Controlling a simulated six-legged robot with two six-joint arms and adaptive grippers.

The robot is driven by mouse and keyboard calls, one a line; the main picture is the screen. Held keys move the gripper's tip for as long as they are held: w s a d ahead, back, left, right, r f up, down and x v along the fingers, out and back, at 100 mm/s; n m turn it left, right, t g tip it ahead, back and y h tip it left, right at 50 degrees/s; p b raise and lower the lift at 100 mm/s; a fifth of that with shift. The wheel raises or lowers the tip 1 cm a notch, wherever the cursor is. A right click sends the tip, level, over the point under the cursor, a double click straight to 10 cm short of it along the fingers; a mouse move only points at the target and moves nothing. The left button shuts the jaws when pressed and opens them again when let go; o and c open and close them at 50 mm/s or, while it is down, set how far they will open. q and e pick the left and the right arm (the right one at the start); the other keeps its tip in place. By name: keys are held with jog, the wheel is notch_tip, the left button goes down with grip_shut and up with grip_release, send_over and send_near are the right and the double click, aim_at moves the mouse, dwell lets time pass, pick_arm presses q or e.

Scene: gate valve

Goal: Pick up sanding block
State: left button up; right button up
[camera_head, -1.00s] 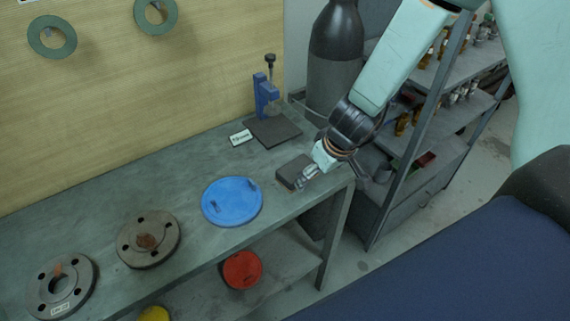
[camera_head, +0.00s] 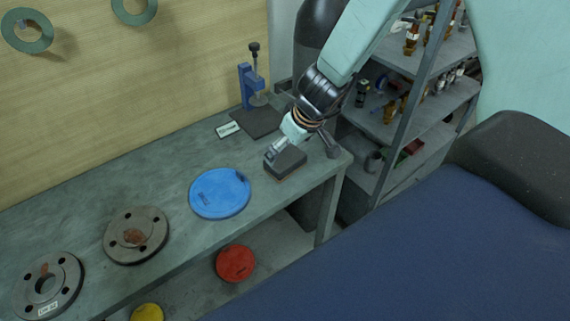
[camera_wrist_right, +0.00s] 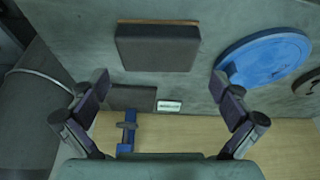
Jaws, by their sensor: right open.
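The sanding block (camera_head: 286,164) is a dark grey rectangular block with a thin brown edge along its underside. It lies on the workbench (camera_head: 165,170) near its right end. In the right wrist view the sanding block (camera_wrist_right: 157,47) sits beyond the fingertips, roughly centred between them. My right gripper (camera_head: 277,150) is just above and behind the block in the head view. In the wrist view its two fingers (camera_wrist_right: 160,80) are wide apart with nothing between them. Whether a finger touches the block cannot be told. My left gripper is not in view.
A blue disc (camera_head: 220,193) lies left of the block. Two metal flanges (camera_head: 136,236) lie farther left. A blue press stand (camera_head: 247,85) and a small label (camera_head: 228,130) are behind. A shelf rack (camera_head: 400,110) stands right. A red disc (camera_head: 236,263) is below the bench.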

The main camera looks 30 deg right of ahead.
aim_at(285, 157)
jog(key=shift+w+f+b, duration=0.1)
jog(key=shift+f+b, duration=0.2)
jog(key=shift+f, duration=0.2)
jog(key=b+x, duration=0.3)
jog(key=shift+d+f, duration=0.3)
jog(key=shift+f, duration=0.25)
jog(key=shift+a+r, duration=0.1)
jog(key=shift+a, duration=0.15)
jog(key=shift+w, duration=0.1)
jog(key=shift+d, duration=0.15)
jog(key=c, duration=0.9)
